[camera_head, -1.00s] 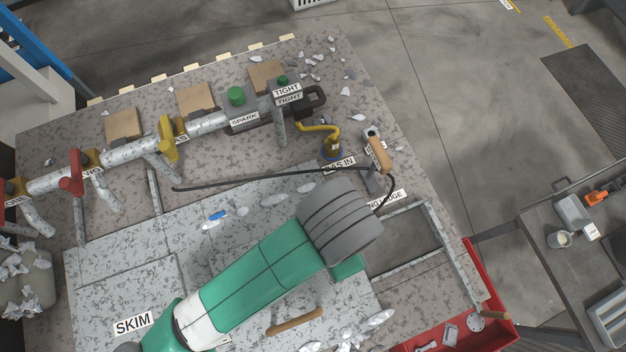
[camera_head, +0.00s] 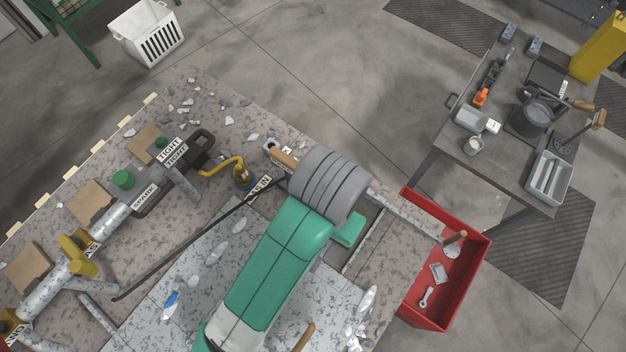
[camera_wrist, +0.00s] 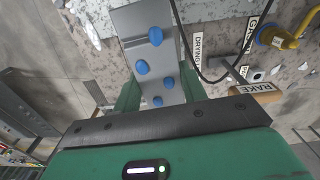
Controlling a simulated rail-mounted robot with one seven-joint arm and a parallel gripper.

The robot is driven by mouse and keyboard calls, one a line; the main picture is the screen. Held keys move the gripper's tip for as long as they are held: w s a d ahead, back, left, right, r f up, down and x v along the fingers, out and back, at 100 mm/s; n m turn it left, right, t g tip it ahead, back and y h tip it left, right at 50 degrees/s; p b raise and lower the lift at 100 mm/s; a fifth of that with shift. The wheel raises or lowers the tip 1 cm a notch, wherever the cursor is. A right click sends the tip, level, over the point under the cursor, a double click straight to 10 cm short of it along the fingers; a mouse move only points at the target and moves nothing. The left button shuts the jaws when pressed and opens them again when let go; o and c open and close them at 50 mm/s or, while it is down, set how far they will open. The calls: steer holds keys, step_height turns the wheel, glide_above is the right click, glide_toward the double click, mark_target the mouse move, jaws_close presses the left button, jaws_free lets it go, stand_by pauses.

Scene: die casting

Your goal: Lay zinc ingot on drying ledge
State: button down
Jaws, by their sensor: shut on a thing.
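In the wrist view the zinc ingot (camera_wrist: 138,25) is a flat grey bar with several blue blobs on its upper face. My gripper (camera_wrist: 158,88) is shut on it, with a green finger on each side, and the bar points away from the palm. A label starting "DRYING" (camera_wrist: 198,52) lies just right of the ingot. The ingot is hidden behind my arm in the head view. There, a metal-railed recess (camera_head: 372,232), which seems to be the drying ledge, shows partly beyond my wrist. I cannot tell whether the ingot touches anything.
A hose and a wooden-handled rake (camera_wrist: 256,90) lie to the right in the wrist view. The yellow gas inlet pipe (camera_head: 222,167) stands near the hose in the head view. A red tray (camera_head: 480,250) with tools hangs at the bench edge. A tool table (camera_head: 500,175) stands apart at right.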

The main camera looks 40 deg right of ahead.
steer(key=shift+w+d, duration=0.25)
steer(key=shift+d, duration=0.95)
steer(key=shift+w+d, duration=0.2)
steer(key=shift+d, duration=1)
steer(key=shift+w+d, duration=0.25)
steer(key=shift+d, duration=0.95)
steer(key=shift+f+b, duration=4.3)
steer(key=shift+f, duration=1.65)
steer(key=shift+w+a+f+b, duration=0.15)
steer(key=shift+f+b, duration=0.15)
steer(key=shift+f, duration=0.15)
